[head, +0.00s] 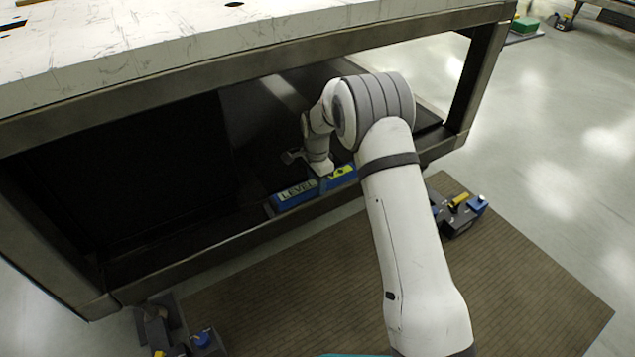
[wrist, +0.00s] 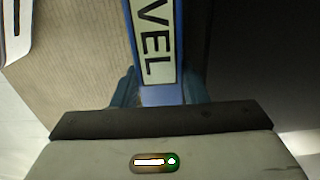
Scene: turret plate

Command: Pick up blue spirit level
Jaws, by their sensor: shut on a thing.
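The blue spirit level (head: 296,193) has a pale label reading LEVEL and a yellow-green patch near its right end. In the head view it is at the front edge of the dark shelf under the workbench. My gripper (head: 324,182) reaches down onto it near its middle. In the wrist view the level (wrist: 158,45) runs up between the two fingers of my gripper (wrist: 160,92), which are shut on it. The fingertips are partly hidden by the level. I cannot tell whether the level is touching the shelf or raised off it.
The workbench top (head: 180,45) overhangs the dark shelf (head: 262,105), with a metal leg (head: 478,75) at the right. A brown ribbed mat (head: 480,265) lies on the floor in front. Dark devices with blue parts stand at the mat's right (head: 460,213) and left (head: 185,335).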

